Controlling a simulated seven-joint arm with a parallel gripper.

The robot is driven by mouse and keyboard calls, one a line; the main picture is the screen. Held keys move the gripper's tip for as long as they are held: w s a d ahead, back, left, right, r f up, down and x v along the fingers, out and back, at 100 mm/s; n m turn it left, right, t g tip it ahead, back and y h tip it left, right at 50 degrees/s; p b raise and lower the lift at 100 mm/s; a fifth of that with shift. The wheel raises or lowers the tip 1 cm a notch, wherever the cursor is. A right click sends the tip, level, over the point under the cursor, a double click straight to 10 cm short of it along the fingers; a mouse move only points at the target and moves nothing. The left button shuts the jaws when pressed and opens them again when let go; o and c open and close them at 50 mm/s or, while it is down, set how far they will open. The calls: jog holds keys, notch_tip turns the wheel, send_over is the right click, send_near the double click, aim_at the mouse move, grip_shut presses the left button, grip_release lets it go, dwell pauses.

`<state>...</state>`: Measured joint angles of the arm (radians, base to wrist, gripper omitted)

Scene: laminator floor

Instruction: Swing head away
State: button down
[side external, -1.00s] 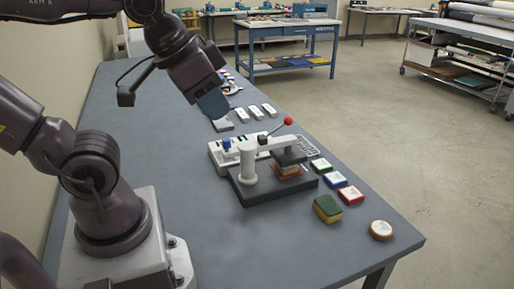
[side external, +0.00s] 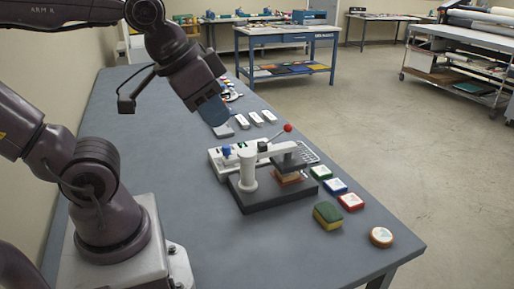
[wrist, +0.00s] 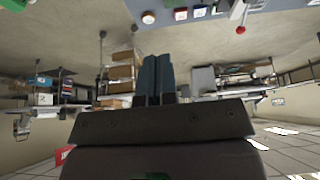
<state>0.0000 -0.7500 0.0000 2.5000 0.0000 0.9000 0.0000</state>
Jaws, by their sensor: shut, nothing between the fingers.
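The press stands on the grey table with a dark base plate (side external: 300,194), a white post (side external: 248,170) and a white arm carrying a dark head (side external: 290,161) over a reddish-brown block (side external: 288,178). A lever with a red ball knob (side external: 287,128) rises behind the head; a red knob also shows at the top of the wrist view (wrist: 240,30). My gripper (side external: 214,117) is above the table, behind and left of the press and apart from it. Its blue-grey fingers are together and empty in the wrist view (wrist: 158,78).
Green, blue and red ink pads (side external: 336,186) lie right of the press. A yellow-green sponge (side external: 328,215) and a round tape roll (side external: 381,237) are near the front edge. Several white pieces (side external: 255,118) lie behind the press. The table's left side (side external: 150,150) is clear.

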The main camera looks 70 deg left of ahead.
jog(key=c, duration=1.3)
grip_release()
jog(key=shift+a, duration=0.25)
jog(key=o, duration=0.4)
jog(key=a+f+n+g, duration=0.1)
jog(key=a+f+n, duration=0.1)
jog(key=w+a+f+n+g, duration=0.1)
jog(key=a+f+n, duration=0.1)
jog(key=a, duration=0.1)
jog(key=a+f+n+g, duration=0.1)
jog(key=a+n, duration=0.1)
jog(key=a, duration=0.1)
jog(key=shift+w+a+f+g, duration=0.25)
jog(key=shift+f+g, duration=0.15)
jog(key=shift+c, duration=0.2)
jog(key=n+t+h, duration=0.8)
jog(key=n+h, duration=0.2)
jog(key=n, duration=1.1)
send_near(226, 146)
jog(key=x, duration=1)
jog(key=shift+c, duration=0.5)
jog(key=shift+y, duration=0.3)
grip_shut()
